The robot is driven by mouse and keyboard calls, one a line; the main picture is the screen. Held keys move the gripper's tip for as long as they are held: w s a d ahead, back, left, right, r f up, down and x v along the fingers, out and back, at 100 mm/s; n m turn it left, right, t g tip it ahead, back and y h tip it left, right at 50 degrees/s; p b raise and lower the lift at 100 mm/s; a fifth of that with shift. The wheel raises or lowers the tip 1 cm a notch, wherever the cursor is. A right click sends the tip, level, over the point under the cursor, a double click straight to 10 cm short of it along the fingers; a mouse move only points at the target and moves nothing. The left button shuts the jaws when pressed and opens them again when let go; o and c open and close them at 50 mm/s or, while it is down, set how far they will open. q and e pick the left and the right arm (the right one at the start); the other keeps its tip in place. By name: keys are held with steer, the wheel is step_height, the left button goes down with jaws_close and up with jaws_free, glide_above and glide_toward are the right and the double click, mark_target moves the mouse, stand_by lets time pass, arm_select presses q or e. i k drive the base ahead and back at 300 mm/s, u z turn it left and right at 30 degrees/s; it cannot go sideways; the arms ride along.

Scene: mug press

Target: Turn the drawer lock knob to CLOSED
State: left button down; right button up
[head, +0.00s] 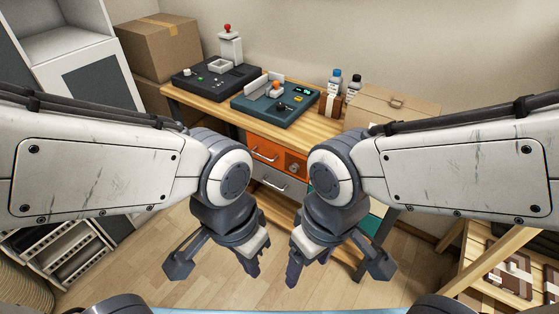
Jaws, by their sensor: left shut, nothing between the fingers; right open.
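The drawer lock knob (293,168) is a small grey knob on the right part of the orange drawer front (262,147), under the wooden bench top. It is partly framed by my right arm; its markings and setting are too small to read. The orange drawer has a pale bar handle (265,154) and looks closed. My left gripper (254,266) is shut and empty, pointing down in front of the bench, below and left of the knob. My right gripper (308,262) is open and empty, pointing down below the knob. Neither gripper touches the drawers.
A grey drawer (281,180) sits under the orange one. On the bench (318,128) stand a dark press (215,77), a blue-green control box (275,102), bottles and cardboard boxes. Shelving stands at left, a wooden rack (500,262) at right. The floor between is clear.

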mark_target(295, 167)
steer(key=u, duration=0.45)
steer(key=k, duration=0.6)
steer(key=u, duration=0.9)
steer(key=i, duration=1)
steer(key=z, duration=0.95)
steer(key=i, duration=0.4)
steer(key=z, duration=0.4)
